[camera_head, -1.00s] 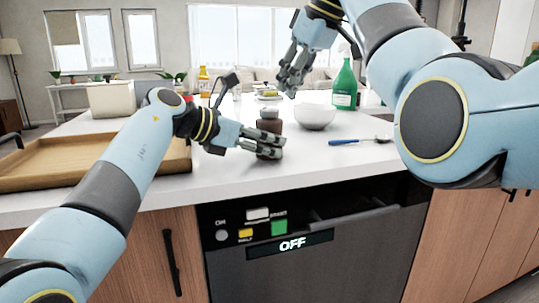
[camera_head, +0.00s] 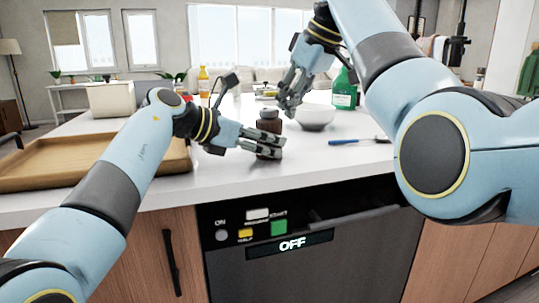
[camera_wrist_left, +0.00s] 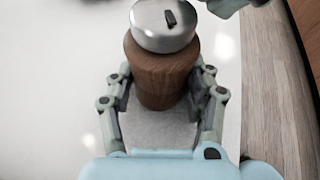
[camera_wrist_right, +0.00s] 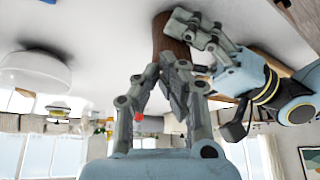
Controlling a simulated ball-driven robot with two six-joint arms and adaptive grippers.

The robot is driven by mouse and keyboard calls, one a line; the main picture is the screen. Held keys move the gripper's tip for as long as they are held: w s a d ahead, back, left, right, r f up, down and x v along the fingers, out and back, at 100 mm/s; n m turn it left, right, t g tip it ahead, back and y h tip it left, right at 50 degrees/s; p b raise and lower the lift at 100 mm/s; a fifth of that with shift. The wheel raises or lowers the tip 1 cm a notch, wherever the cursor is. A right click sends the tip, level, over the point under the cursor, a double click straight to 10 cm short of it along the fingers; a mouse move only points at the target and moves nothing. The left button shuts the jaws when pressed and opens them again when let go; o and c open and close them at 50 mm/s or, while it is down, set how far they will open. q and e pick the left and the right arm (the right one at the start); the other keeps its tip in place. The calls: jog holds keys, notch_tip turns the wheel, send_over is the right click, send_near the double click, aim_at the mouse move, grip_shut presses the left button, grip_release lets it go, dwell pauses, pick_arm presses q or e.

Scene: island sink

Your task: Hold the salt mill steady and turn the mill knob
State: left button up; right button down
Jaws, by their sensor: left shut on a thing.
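The salt mill, a brown wooden body (camera_head: 269,124) with a metal knob (camera_head: 269,113) on top, stands upright on the white counter. My left gripper (camera_head: 268,150) is shut around its lower body. In the left wrist view the wooden body (camera_wrist_left: 160,75) sits between both fingers, and the silver knob (camera_wrist_left: 165,28) shows a dark mark. My right gripper (camera_head: 284,110) is beside the knob, slightly right of it in the head view, fingers pointing down. In the right wrist view its fingers (camera_wrist_right: 170,75) are together with nothing between them; the mill body (camera_wrist_right: 165,38) is beyond.
A blue-handled utensil (camera_head: 350,141) lies to the right. A wooden tray (camera_head: 60,165) is at the left. The counter's front edge is close to the mill.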

aim_at(273, 121)
jog(key=shift+s+a+f, duration=0.1)
jog(key=shift+s+a, duration=0.2)
jog(key=shift+s, duration=0.05)
dwell(0.3)
jog(key=shift+s+a, duration=0.25)
jog(key=shift+s, duration=0.05)
jog(key=shift+s+a, duration=0.25)
jog(key=shift+s+a, duration=0.15)
jog(key=shift+a, duration=0.15)
jog(key=shift+s+d, duration=0.1)
jog(key=shift+s, duration=0.05)
dwell(0.3)
jog(key=shift+s+d, duration=0.1)
jog(key=shift+s, duration=0.1)
notch_tip(273, 121, up, 6)
dwell(0.5)
